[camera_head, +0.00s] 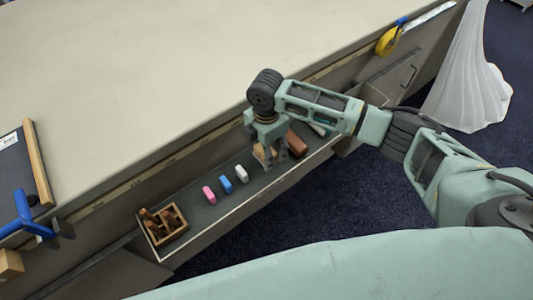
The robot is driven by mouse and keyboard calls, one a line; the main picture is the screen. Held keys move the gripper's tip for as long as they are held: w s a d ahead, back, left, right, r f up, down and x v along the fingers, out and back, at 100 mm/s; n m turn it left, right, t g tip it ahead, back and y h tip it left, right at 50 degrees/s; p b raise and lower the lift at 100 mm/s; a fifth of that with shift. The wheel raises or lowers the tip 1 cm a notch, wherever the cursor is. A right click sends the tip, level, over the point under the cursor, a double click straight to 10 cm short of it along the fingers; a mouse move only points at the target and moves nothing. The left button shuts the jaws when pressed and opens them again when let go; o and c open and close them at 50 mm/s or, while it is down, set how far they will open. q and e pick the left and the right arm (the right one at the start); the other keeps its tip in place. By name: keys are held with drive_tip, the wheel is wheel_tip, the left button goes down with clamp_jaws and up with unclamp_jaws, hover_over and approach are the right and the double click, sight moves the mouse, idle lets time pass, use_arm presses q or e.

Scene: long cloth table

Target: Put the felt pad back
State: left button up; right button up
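My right gripper (270,164) points down into a long dark-floored tray (210,221) along the table's side. A tan piece (264,151) shows partly behind its fingers. I cannot tell whether they hold it or only stand in front of it. A reddish-brown block (297,144) lies just right of the gripper, partly hidden by it. I cannot tell which of these, if either, is the felt pad. My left gripper is not in view.
A pink block (209,195), a blue block (226,185) and a white block (242,174) lie in the tray. A wooden box (180,233) with brown pieces stands at its left end. Yellow tape (388,41) is at the table's edge. The tabletop (150,70) is mostly clear.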

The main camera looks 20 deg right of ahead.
drive_tip(key=shift+f, duration=1.3)
drive_tip(key=shift+f, duration=0.15)
drive_tip(key=o, duration=1.1)
wheel_tip(320, 180, up, 12)
drive_tip(key=shift+r, duration=0.2)
